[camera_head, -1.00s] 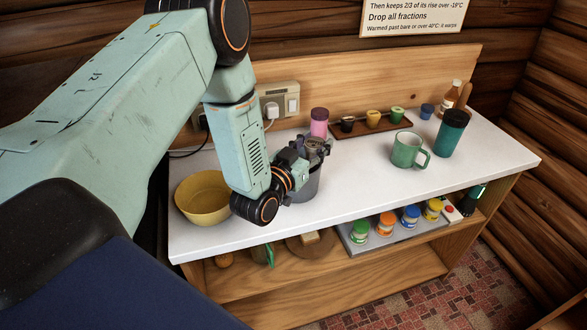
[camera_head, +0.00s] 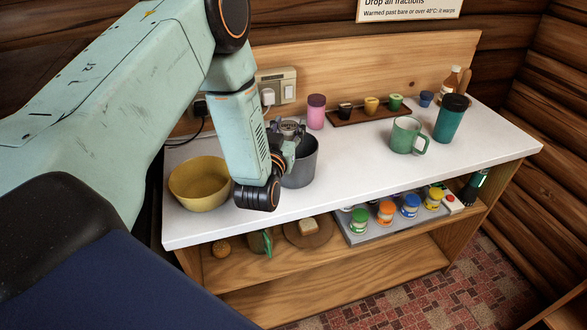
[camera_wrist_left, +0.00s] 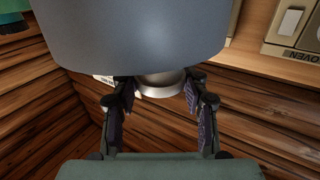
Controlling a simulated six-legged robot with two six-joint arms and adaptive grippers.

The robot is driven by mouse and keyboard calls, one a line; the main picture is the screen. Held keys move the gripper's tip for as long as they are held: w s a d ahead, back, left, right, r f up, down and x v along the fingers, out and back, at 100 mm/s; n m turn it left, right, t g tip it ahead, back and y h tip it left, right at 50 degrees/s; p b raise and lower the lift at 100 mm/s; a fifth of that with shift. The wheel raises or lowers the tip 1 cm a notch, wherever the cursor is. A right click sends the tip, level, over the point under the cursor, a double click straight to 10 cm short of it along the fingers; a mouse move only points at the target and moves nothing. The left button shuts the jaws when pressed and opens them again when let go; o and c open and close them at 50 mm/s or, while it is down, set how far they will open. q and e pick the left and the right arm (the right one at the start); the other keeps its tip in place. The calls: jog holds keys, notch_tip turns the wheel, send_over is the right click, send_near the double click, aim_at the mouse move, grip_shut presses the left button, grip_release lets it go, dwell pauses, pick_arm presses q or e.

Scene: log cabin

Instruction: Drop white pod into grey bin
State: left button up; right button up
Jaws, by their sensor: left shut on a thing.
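The grey bin (camera_head: 305,165) stands on the white counter, right of the yellow bowl. My left gripper (camera_head: 287,136) is at the bin's left and back side, near its rim. It is shut on a pale round thing, seemingly the white pod (camera_head: 290,127), which shows above the rim on the left. In the left wrist view the bin (camera_wrist_left: 130,35) fills the top and hides part of the pod (camera_wrist_left: 160,84) and the fingertips. The pod's pale rim shows between the two fingers (camera_wrist_left: 160,95). My right gripper is out of view.
A yellow bowl (camera_head: 200,183) is close left of my gripper. A pink jar (camera_head: 316,112), a brown tray (camera_head: 357,116) with small cups, a green mug (camera_head: 406,136) and a teal tumbler (camera_head: 450,118) stand to the right. The counter's front right is clear.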

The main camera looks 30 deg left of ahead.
pick_arm(q)
jog(key=shift+w+a+f+b, duration=0.1)
jog(key=shift+a+f+b, duration=0.15)
jog(key=shift+f, duration=0.3)
jog(key=shift+w+a+f+b, duration=0.1)
jog(key=shift+a+f, duration=0.1)
jog(key=shift+f, duration=0.3)
jog(key=shift+s+d+r, duration=0.1)
jog(key=shift+d+r, duration=0.1)
jog(key=shift+d, duration=0.1)
jog(key=o, duration=0.5)
jog(key=shift+d+r, duration=0.1)
jog(key=shift+c, duration=0.2)
jog(key=o, duration=0.3)
jog(key=shift+s, duration=0.1)
jog(key=shift+o, duration=0.7)
jog(key=shift+a, duration=0.35)
jog(key=shift+f, duration=0.2)
jog(key=shift+d, duration=0.15)
